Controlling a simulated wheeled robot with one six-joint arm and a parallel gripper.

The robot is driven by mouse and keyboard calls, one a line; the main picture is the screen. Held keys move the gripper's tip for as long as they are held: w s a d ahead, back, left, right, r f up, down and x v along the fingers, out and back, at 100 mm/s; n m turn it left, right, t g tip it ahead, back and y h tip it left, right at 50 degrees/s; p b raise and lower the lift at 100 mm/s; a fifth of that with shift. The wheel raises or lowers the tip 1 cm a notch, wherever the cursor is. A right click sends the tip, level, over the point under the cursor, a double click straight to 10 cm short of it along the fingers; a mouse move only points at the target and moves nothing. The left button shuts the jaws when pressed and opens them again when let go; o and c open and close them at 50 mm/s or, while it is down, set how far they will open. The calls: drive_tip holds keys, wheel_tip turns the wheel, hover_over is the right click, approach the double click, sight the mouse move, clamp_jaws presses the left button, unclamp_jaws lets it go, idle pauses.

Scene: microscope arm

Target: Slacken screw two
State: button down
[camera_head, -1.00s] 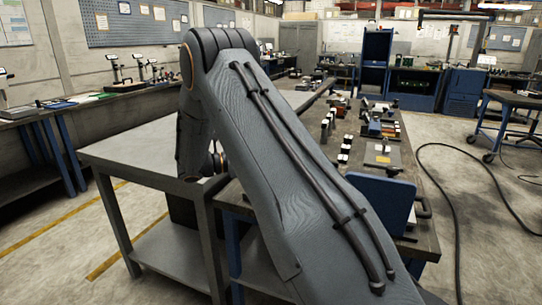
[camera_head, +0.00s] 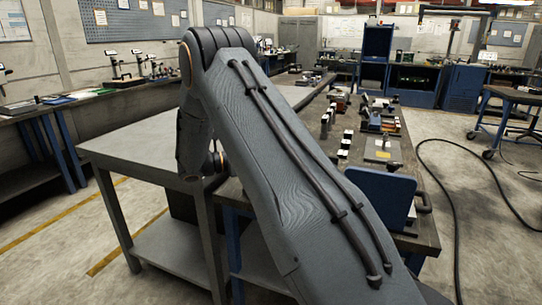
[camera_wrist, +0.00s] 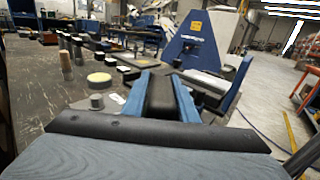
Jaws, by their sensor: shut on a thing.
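My gripper (camera_wrist: 160,82) shows in the wrist view with its two blue fingers pointing away over a workbench. It is shut on a dark block-like thing (camera_wrist: 160,98) between the fingers. I cannot tell from the picture whether this is screw two, and no number can be read. A blue bracket with a yellow label (camera_wrist: 196,38) stands just beyond the gripper to the right. In the head view my own arm crosses the middle and hides the gripper and what it holds.
The dark workbench (camera_head: 325,135) carries several small blocks and parts along its length. A blue panel (camera_head: 380,196) stands at its near right end. A grey table (camera_head: 130,150) adjoins it on the left. A black cable (camera_head: 452,195) lies on the floor at right.

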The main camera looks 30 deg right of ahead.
drive_tip(key=shift+w+r+n+t+p, duration=0.1)
drive_tip(key=shift+w+n+t+p, duration=0.2)
drive_tip(key=shift+n+t+p, duration=0.95)
drive_tip(key=shift+w+f+n+t+p, duration=0.1)
drive_tip(key=shift+w+n+t+p, duration=0.15)
drive_tip(key=shift+n+t+p, duration=1)
drive_tip(key=shift+w+r+n+t+p, duration=0.1)
drive_tip(key=shift+w+n+t+p, duration=0.2)
drive_tip(key=shift+t+p, duration=1.05)
drive_tip(key=shift+w+a+n+t+y+p, duration=0.15)
drive_tip(key=shift+n+t+y, duration=0.4)
drive_tip(key=shift+t, duration=0.6)
drive_tip(key=shift+w+a+n+t+y+p, duration=0.15)
drive_tip(key=shift+w+n+t+y, duration=0.15)
drive_tip(key=shift+n+t, duration=0.6)
drive_tip(key=shift+d+m, duration=0.1)
drive_tip(key=shift+m, duration=0.15)
drive_tip(key=shift+t, duration=0.4)
drive_tip(key=shift+w+a+n+t+y+p, duration=0.15)
drive_tip(key=shift+n+t+y+p, duration=0.1)
drive_tip(key=shift+n+t+y, duration=0.25)
drive_tip(key=shift+w+a+n+t+y+p, duration=0.1)
drive_tip(key=shift+w+n+t+y+p, duration=0.1)
drive_tip(key=shift+n+t+y, duration=0.25)
drive_tip(key=shift+m+h, duration=0.25)
drive_tip(key=shift+h, duration=0.15)
